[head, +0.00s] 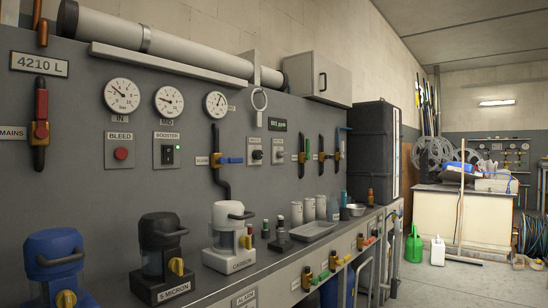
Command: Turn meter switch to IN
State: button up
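A grey wall panel (70,120) carries the gauges, valves and switches. Two small plates with dark knobs sit right of the blue-handled valve: the left knob plate (255,151) and the right knob plate (278,151). A small dark display (277,124) with green digits is above the right one. Their labels are too small to read, so I cannot tell which is the meter switch or where its knob points. The BOOSTER plate (167,149) has a black rocker with a green light, and the BLEED plate (119,150) a red button. My gripper is not in view.
A counter (210,287) below the panel holds blue, black and white filter housings, bottles, cups and a tray (312,231). A dark cabinet (374,150) stands beyond. A green watering can (413,246) and white jug (437,251) are on the floor.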

aim_at(280, 154)
jog(key=i+l, duration=0.3)
jog(key=i, duration=0.15)
jog(key=i+l, duration=0.3)
jog(key=i, duration=0.15)
